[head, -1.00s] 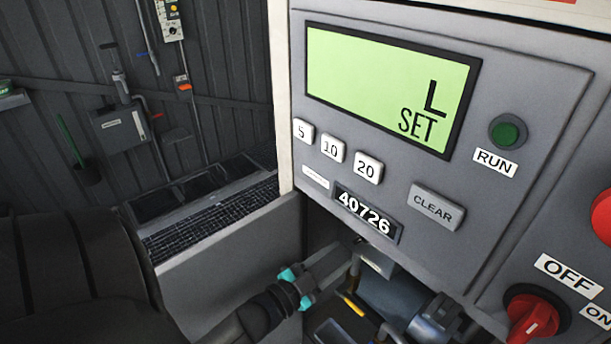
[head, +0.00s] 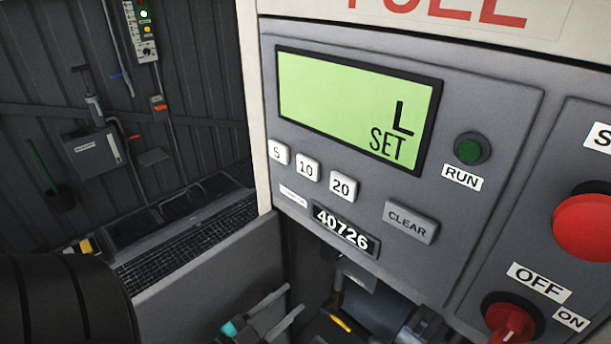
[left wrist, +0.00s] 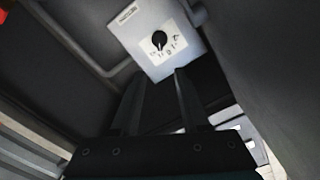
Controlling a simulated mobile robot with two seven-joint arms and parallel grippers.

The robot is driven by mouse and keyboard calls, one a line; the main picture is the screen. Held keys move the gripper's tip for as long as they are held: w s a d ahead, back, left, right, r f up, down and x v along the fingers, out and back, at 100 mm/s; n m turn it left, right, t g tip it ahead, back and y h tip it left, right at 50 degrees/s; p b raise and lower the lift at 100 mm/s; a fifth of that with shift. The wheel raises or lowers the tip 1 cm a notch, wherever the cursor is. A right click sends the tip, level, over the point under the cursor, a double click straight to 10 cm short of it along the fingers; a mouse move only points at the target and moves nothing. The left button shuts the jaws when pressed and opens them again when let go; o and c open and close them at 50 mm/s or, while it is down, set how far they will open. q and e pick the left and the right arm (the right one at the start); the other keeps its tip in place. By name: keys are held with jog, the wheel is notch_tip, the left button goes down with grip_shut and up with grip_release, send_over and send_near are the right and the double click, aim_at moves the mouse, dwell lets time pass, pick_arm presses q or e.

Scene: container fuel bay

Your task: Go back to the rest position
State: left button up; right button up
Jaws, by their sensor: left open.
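My left gripper (head: 295,299) is low in the head view, below the counter reading 40726 (head: 345,229) on the grey fuel panel (head: 480,270). Its two fingers are apart with nothing between them. The left wrist view shows the same open fingers (left wrist: 160,75) in front of a light box with a black dial (left wrist: 160,40). I cannot tell how far the fingers are from that box. The panel's green display (head: 355,110) reads "L SET". My right gripper is in neither view.
The panel carries buttons 5, 10, 20, a CLEAR button (head: 410,222), a green RUN button (head: 471,149), a large red button (head: 588,228) and a red OFF/ON knob (head: 510,320). Dark pump parts (head: 375,312) lie right of the gripper. A corrugated wall (head: 215,90) stands at left.

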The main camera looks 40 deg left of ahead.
pick_arm(q)
jog(key=s+d+f+n+g+y, duration=0.1)
jog(key=s+f+g, duration=0.15)
jog(key=f, duration=0.55)
jog(key=s+d+f+n+g+b, duration=0.1)
jog(key=s+f+n+g, duration=0.15)
jog(key=f, duration=0.55)
jog(key=s+d+f+n+g+y, duration=0.1)
jog(key=d+f+g, duration=0.15)
jog(key=f, duration=0.65)
jog(key=s+d+f+g, duration=0.2)
jog(key=s+f+g, duration=0.2)
jog(key=s+f, duration=0.3)
jog(key=s+d+f+g, duration=0.3)
jog(key=s+f+g, duration=0.2)
jog(key=s, duration=0.7)
notch_tip(320, 180, down, 2)
jog(key=shift+f+b, duration=0.1)
jog(key=shift+b, duration=0.3)
jog(key=shift+s+g, duration=0.15)
jog(key=shift+g, duration=0.1)
